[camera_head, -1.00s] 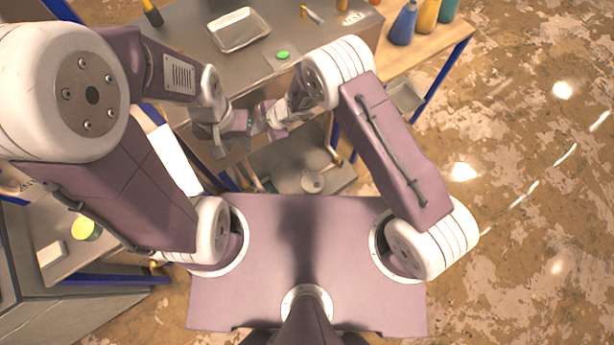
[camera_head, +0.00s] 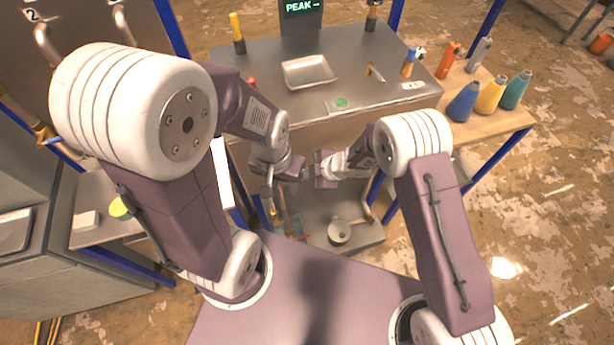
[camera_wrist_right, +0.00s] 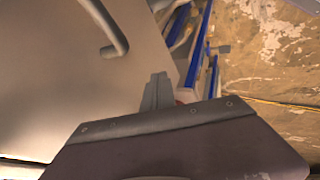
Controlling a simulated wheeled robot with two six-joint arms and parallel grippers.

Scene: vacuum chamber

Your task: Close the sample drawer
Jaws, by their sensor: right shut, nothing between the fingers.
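I cannot make out the sample drawer with certainty in either view. In the head view my left gripper (camera_head: 303,176) is in front of the metal-topped bench, above the lower shelf. Its jaws are too small to read. My right gripper (camera_head: 316,177) is just right of it, close to it, with its fingers largely hidden. In the right wrist view the right gripper's fingers (camera_wrist_right: 158,88) are shut together and empty. Beside them there is a large grey panel (camera_wrist_right: 50,70) with a curved bar handle (camera_wrist_right: 105,30); I cannot tell whether it belongs to the drawer.
The bench top (camera_head: 360,50) carries a metal tray (camera_head: 308,71), a green item (camera_head: 341,102) and tools. Bottles (camera_head: 490,95) stand on a wooden side table at right. A round pot (camera_head: 339,232) is on the lower shelf. Open floor lies at right.

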